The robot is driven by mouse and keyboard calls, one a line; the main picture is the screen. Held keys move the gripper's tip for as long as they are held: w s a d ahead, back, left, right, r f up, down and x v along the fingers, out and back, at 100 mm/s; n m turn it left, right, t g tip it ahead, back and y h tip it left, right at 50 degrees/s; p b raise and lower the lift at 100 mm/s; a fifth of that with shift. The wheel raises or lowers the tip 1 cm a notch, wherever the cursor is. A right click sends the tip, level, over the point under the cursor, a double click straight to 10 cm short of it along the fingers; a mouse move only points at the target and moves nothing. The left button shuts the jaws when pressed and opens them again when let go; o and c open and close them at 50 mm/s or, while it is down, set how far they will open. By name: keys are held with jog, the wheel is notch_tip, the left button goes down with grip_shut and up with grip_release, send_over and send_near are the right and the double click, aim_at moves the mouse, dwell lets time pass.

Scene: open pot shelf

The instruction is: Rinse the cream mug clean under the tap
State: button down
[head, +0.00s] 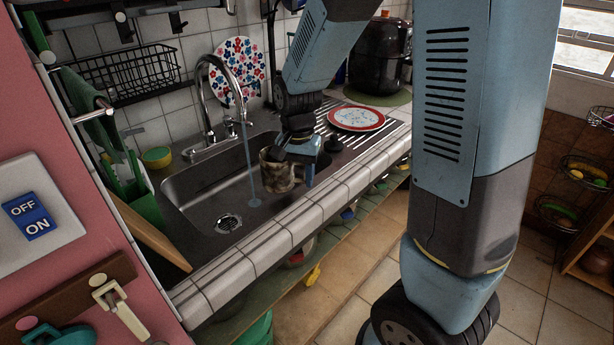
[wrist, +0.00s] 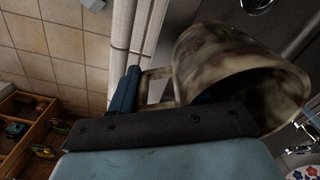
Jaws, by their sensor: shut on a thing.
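The cream mug (head: 279,172) has brown stains over its outside. It is held over the sink (head: 193,189), to the right of the water stream (head: 250,165) and apart from it. The tap (head: 222,92) is running, and its stream falls to the sink floor. My gripper (head: 300,158) is shut on the mug at its handle side. In the wrist view the stained mug (wrist: 230,68) lies across the picture, its dark opening toward the lower right. My gripper (wrist: 150,92) is at its handle there. The inside of the mug is too dark to judge.
A red-rimmed plate (head: 356,118) lies on the ribbed drainer right of the sink. A dark stopper-like thing (head: 333,143) sits near the sink's right edge. A yellow-green bowl (head: 157,156) is behind the sink at left. The tiled counter edge (head: 270,248) runs along the front.

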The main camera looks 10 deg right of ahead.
aim_at(277, 161)
jog(key=w+a+f, duration=0.2)
jog(key=w+a, duration=0.2)
jog(key=w, duration=0.6)
jog(key=shift+a, duration=0.3)
jog(key=shift+f, duration=0.1)
dwell(0.3)
jog(key=shift+d, duration=0.15)
dwell(0.4)
jog(key=shift+w+d, duration=0.2)
jog(key=shift+d, duration=0.2)
jog(key=shift+s+a, duration=0.1)
jog(key=shift+a, duration=0.1)
jog(key=shift+s+a, duration=0.15)
jog(key=shift+a, duration=0.2)
jog(key=shift+d, duration=0.1)
dwell(0.4)
jog(key=shift+w+d, duration=0.25)
jog(key=shift+d, duration=0.2)
